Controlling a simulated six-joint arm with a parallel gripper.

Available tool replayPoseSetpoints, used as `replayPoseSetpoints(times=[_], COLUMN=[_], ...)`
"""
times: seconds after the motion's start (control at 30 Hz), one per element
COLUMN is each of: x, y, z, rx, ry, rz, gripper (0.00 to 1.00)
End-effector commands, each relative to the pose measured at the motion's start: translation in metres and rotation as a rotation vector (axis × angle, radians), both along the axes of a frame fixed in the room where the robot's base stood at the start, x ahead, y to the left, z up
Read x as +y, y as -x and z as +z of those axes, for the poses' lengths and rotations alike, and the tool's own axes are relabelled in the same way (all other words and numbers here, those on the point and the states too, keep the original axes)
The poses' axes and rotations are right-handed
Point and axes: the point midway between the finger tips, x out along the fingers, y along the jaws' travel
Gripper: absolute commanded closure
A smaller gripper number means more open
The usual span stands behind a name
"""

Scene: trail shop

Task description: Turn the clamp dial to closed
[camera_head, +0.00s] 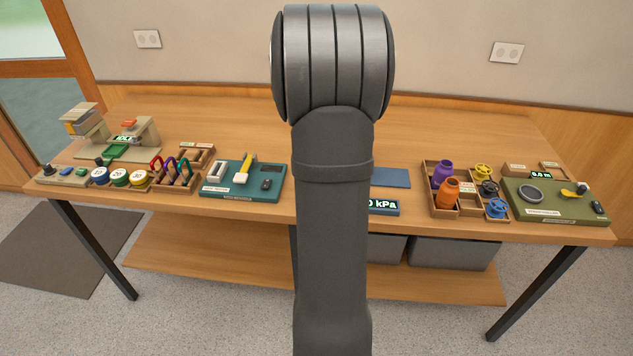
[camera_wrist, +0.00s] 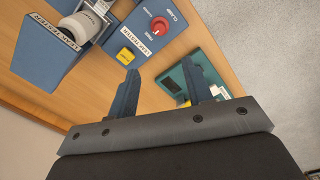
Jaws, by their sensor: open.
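The red clamp dial (camera_wrist: 160,24) sits on a blue leak tester panel (camera_wrist: 150,42) at the top of the wrist view. "CLAMP" and "FREE" labels are printed beside it, but I cannot tell its setting. A yellow button (camera_wrist: 125,56) is on the same panel. My gripper (camera_wrist: 159,74) is open, with nothing between its fingers. Its fingertips are below the dial in the picture and apart from it. In the head view my arm hides the gripper and the dial. Only blue tester parts (camera_head: 391,178) and a display ending in "0 kPa" (camera_head: 384,207) show beside it.
A blue housing with a white cylinder (camera_wrist: 62,35) stands left of the panel in the wrist view. A teal board (camera_head: 257,190) lies left of my arm. A wooden tray with bottles and valve knobs (camera_head: 466,216) lies to the right. The wooden table's back (camera_head: 210,125) is clear.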

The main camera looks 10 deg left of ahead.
Motion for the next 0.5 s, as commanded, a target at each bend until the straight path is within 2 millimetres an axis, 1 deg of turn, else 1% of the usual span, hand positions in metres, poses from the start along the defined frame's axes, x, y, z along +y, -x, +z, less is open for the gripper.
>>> replayPoseSetpoints(times=[0.17,0.5], x=[-0.001,-0.002], y=[0.000,-0.002], z=[-0.027,-0.102], rx=[0.004,0.005], ry=[0.000,0.001], rz=[-0.001,-0.003], gripper=[0.54,0.54])
